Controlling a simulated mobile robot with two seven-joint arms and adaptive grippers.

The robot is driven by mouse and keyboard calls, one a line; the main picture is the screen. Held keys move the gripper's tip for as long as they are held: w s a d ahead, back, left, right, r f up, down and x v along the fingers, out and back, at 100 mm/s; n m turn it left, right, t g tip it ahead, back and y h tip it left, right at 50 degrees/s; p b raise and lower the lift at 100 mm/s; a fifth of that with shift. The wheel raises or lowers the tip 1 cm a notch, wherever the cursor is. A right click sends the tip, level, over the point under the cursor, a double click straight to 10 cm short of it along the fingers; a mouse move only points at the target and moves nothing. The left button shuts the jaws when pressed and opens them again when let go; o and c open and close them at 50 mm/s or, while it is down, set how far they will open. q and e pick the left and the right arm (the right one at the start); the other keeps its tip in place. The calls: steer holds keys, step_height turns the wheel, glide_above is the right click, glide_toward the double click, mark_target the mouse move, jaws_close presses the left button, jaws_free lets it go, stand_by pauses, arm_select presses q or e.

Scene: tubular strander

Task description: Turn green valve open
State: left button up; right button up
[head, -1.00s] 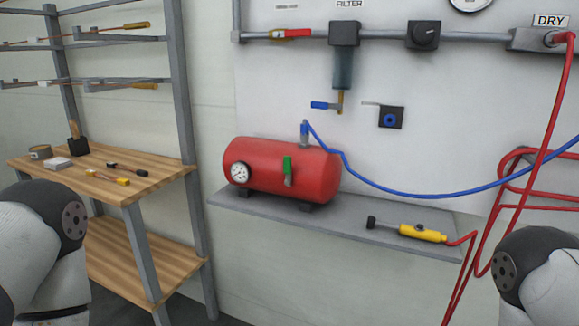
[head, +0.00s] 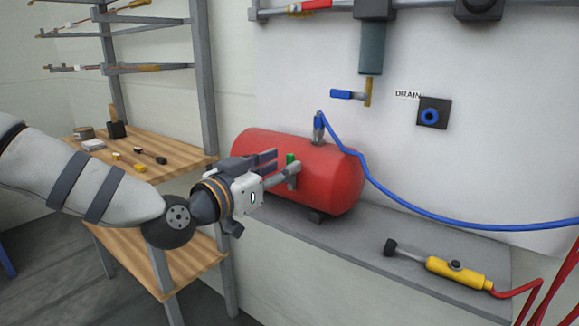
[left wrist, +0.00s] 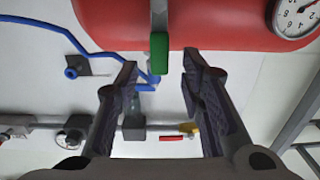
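The green valve handle (head: 290,159) is on the front of the red tank (head: 335,178). In the left wrist view, which looks upside down, the green handle (left wrist: 159,52) hangs from a grey stem at the tank's edge. My left gripper (head: 283,164) is open in front of the tank, its fingers pointing at the valve. In the left wrist view the left gripper's fingertips (left wrist: 160,82) stand apart on either side of the handle's line, with no contact visible. In the head view the gripper hides the gauge and part of the valve. My right gripper is out of view.
The tank stands on a grey shelf (head: 360,235) with a yellow tool (head: 458,272) at its right. A blue hose (head: 400,198) runs from the tank's top to the right. A wooden bench (head: 145,168) stands left, close to my left arm.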

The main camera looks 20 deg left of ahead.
arm_select(q)
steer(key=shift+x, duration=1.3)
steer(key=shift+r, duration=0.1)
jaws_close()
